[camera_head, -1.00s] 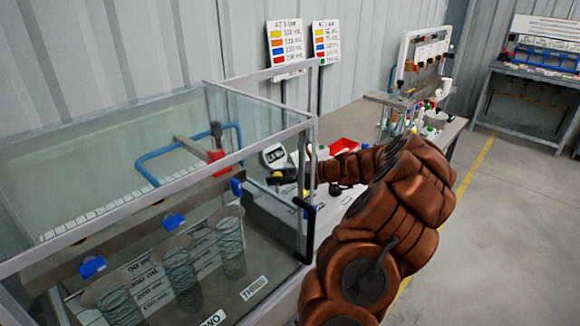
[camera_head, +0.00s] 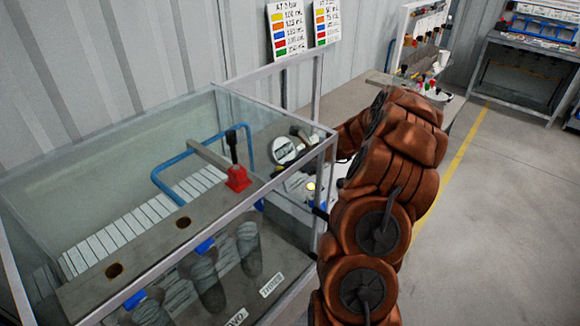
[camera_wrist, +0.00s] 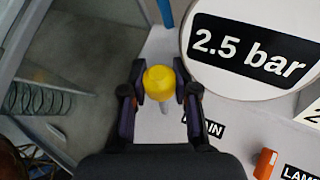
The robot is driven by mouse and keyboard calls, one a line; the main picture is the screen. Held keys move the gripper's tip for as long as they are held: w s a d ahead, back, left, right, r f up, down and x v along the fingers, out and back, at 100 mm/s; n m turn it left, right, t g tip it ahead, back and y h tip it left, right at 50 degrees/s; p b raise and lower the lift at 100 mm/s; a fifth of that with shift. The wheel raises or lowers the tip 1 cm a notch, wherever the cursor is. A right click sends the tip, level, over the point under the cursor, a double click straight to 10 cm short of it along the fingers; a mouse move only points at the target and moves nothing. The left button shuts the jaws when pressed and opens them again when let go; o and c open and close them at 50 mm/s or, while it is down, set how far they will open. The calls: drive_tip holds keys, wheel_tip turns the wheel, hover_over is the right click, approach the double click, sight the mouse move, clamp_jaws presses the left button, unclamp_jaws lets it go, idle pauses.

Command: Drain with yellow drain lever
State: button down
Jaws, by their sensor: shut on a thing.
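The yellow drain lever (camera_wrist: 159,82) has a round yellow knob on a thin grey stem in the wrist view. It rises from a white panel (camera_wrist: 153,130) beside a partly hidden label ending in "IN". My gripper (camera_wrist: 159,86) has one dark finger on each side of the knob and is shut on it. In the head view my arm reaches behind the tank's right end, and the gripper there is hard to make out.
A "2.5 bar" disc (camera_wrist: 250,50) lies close right of the gripper, with an orange piece (camera_wrist: 265,163) below it. The glass tank (camera_head: 325,141) with a red lever (camera_head: 238,178) stands left of my arm. Open floor (camera_head: 490,230) lies to the right.

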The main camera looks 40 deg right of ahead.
drive_tip(key=shift+w, duration=0.1)
idle(0.3)
drive_tip(key=c, duration=0.9)
unclamp_jaws()
drive_tip(key=shift+o, duration=0.2)
drive_tip(key=shift+r, duration=0.1)
drive_tip(key=shift+d+r, duration=0.15)
drive_tip(key=v, duration=0.7)
drive_tip(key=shift+s, duration=0.35)
